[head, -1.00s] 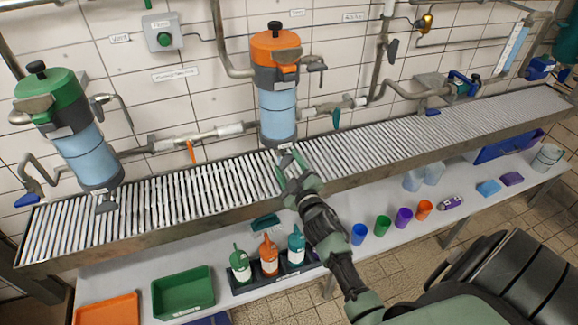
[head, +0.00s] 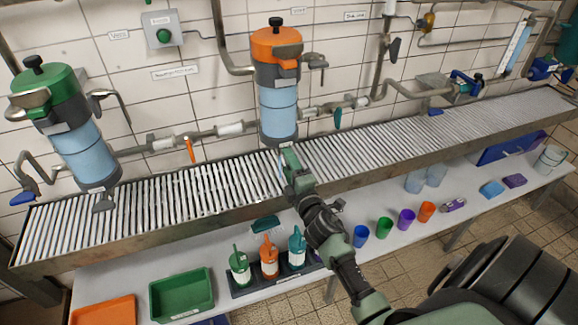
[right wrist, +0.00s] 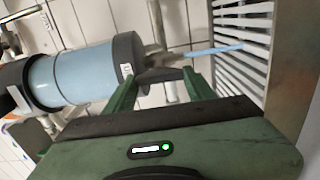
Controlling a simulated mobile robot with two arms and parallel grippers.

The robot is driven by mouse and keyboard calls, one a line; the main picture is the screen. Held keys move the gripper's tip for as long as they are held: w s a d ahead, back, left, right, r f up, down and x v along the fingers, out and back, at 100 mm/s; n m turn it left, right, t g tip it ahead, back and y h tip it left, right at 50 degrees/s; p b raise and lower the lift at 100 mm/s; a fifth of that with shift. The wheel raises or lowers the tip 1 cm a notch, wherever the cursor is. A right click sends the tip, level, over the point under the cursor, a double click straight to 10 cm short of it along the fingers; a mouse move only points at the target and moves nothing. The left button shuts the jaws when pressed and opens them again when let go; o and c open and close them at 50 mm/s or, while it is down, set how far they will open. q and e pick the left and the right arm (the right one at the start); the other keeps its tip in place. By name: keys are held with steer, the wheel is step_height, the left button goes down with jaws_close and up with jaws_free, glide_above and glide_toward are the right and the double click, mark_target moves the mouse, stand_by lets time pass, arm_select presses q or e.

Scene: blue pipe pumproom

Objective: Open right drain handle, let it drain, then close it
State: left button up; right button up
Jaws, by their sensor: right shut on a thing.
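The right filter (head: 279,100) has an orange head and a pale blue bowl with a dark base, and hangs above the grated trough. My right gripper (head: 287,158) is directly below that base. In the right wrist view, my gripper (right wrist: 161,82) has its green fingers shut on the small grey drain handle (right wrist: 160,62) under the dark base (right wrist: 126,60). A blue stream (right wrist: 218,49) runs from the drain to the slatted grate (right wrist: 240,55). In the head view the handle is mostly hidden by my gripper. My left gripper is not in view.
A green-headed filter (head: 72,135) hangs at the left. The long grated trough (head: 160,200) runs below both filters. Several bottles stand in a black rack (head: 275,283), and cups (head: 384,228) stand on the lower bench. Pipes with valves run along the tiled wall.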

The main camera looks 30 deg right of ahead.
steer(key=shift+f+n, duration=0.1)
steer(key=shift+n, duration=0.3)
steer(key=o, duration=1.4)
steer(key=shift+s, duration=0.1)
steer(key=b+v, duration=0.1)
steer(key=v, duration=0.6)
steer(key=shift+s+a, duration=0.15)
steer(key=shift+s, duration=0.15)
